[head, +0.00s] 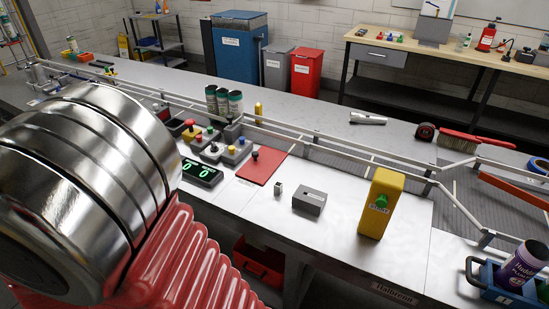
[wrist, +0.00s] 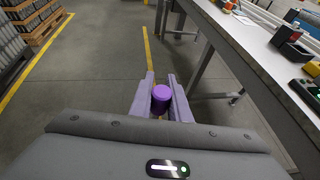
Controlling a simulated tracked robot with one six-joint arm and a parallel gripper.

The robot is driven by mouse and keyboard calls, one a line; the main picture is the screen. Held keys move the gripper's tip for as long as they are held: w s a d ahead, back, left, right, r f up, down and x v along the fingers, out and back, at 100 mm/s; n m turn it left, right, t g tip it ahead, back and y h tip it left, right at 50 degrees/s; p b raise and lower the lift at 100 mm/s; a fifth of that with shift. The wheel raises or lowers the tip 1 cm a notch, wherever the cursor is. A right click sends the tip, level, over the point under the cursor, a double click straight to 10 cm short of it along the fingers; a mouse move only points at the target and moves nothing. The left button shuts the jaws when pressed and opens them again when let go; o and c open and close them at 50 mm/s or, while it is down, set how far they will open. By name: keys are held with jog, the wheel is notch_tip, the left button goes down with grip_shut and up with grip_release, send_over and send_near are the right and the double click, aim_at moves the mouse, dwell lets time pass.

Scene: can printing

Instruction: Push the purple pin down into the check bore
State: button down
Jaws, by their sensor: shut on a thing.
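The purple pin (wrist: 161,98) is a short cylinder with a rounded top, seen in the wrist view between the two fingers of my gripper (wrist: 158,84). The fingers are shut on it, and open floor shows beyond them, to the left of the bench. My gripper and the pin do not show in the head view, where my arm fills the left side. I cannot make out a check bore for certain. A dark grey block (head: 309,201) and a small light block (head: 278,189) stand on the bench (head: 330,232) in the head view.
A red plate (head: 262,167) with a black knob lies left. Conveyor rails run behind. A blue caddy (head: 497,285) holds a purple can at right. A bench leg (wrist: 203,78) shows near my gripper.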

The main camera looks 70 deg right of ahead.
jog(key=s+d+r+m+g+h, duration=0.1)
jog(key=s+d+m+h, duration=0.15)
jog(key=d, duration=0.75)
jog(key=s+d+r+m+g+h, duration=0.1)
jog(key=d+r+m+g+h, duration=0.15)
jog(key=d, duration=0.65)
jog(key=s+d+r+m+g+h, duration=0.1)
jog(key=s+d+m+g+h, duration=0.15)
jog(key=s+d, duration=0.5)
jog(key=s+d+r+m+g+h, duration=0.1)
jog(key=s+d+m+g, duration=0.2)
jog(key=d, duration=0.7)
jog(key=s+d+m+g, duration=0.3)
jog(key=s+d, duration=0.1)
jog(key=s, duration=0.7)
jog(key=s+d+r+m+g, duration=0.1)
jog(key=s+d+m+g, duration=0.3)
jog(key=s, duration=0.8)
jog(key=s+d+r+m+g+y, duration=0.1)
jog(key=s+d+m+g, duration=0.2)
jog(key=s+d, duration=0.3)
jog(key=s+g, duration=0.1)
jog(key=s, duration=0.4)
jog(key=shift+s, duration=0.15)
jog(key=shift+a+m, duration=0.15)
jog(key=shift+m, duration=0.1)
jog(key=shift+f, duration=2.95)
jog(key=shift+f, duration=1.55)
